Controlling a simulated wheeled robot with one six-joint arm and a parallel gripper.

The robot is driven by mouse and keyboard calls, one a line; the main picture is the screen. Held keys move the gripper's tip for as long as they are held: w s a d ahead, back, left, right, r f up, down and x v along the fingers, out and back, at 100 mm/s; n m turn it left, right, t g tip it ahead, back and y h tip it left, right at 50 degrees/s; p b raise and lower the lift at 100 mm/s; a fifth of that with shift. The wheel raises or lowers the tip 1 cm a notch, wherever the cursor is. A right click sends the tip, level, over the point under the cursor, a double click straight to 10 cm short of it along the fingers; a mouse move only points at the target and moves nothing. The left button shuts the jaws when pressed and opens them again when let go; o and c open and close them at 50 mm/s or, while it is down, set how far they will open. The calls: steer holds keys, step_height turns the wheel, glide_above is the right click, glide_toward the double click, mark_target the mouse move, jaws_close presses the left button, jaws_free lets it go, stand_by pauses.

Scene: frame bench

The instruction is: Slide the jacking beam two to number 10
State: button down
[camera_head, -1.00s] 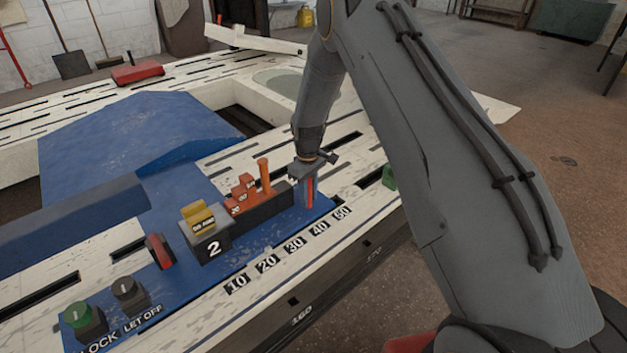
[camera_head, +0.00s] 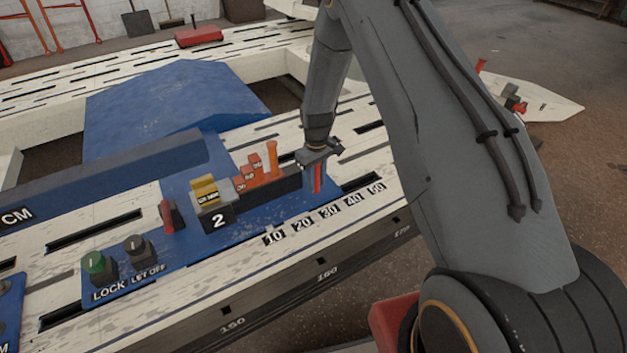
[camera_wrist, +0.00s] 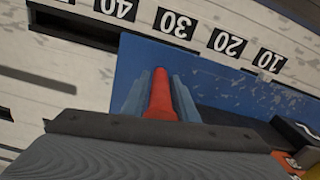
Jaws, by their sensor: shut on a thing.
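My gripper (camera_head: 318,176) is shut on an upright red handle (camera_wrist: 161,98) at the right end of jacking beam two. In the wrist view the handle stands between the two grey-blue fingers, across from about the 30 label (camera_wrist: 175,23). The beam's dark block (camera_head: 276,188) runs from beside the handle to the box marked 2 (camera_head: 218,221). The number 10 label (camera_head: 274,238) is at the left end of the number row; it also shows in the wrist view (camera_wrist: 268,61). My fingers partly hide the handle in the head view.
An orange post (camera_head: 272,160) and several orange numbered blocks (camera_head: 250,174) stand behind the beam. Left of the box are a red lever (camera_head: 168,214), a green LOCK knob (camera_head: 95,265) and a black LET OFF knob (camera_head: 134,249). The blue plate near the labels looks clear.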

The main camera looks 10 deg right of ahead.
steer(key=shift+s+a, duration=0.1)
steer(key=shift+a, duration=0.05)
steer(key=c, duration=1.7)
jaws_free()
steer(key=shift+a, duration=0.1)
steer(key=shift+o, duration=0.7)
steer(key=shift+a, duration=0.1)
steer(key=shift+r, duration=0.1)
step_height(320, 180, up, 8)
steer(key=shift+f, duration=0.25)
